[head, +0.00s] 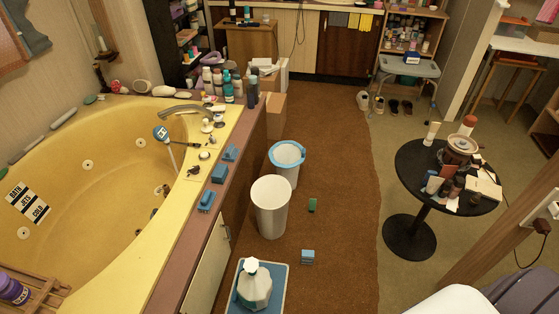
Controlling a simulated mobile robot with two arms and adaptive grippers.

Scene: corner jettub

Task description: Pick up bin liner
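A white bin (287,174) stands on the brown carpet beside the tub cabinet. A light-blue band (300,149) runs around its rim; it may be a bin liner folded over the edge, but I cannot tell for sure. A taller plain white bin (271,208) stands in front of it, with no blue at its rim. Small blue packs lie on the tub ledge (219,173) and on the carpet (307,257); I cannot tell what they are. Neither of my grippers shows in the head view.
A white jug (254,287) stands on a blue tray (282,302) in front of the bins. A small green item (312,205) lies on the carpet. A round black table (417,164) with clutter stands right. The carpet (335,130) between is mostly clear. The yellow tub (95,190) fills the left.

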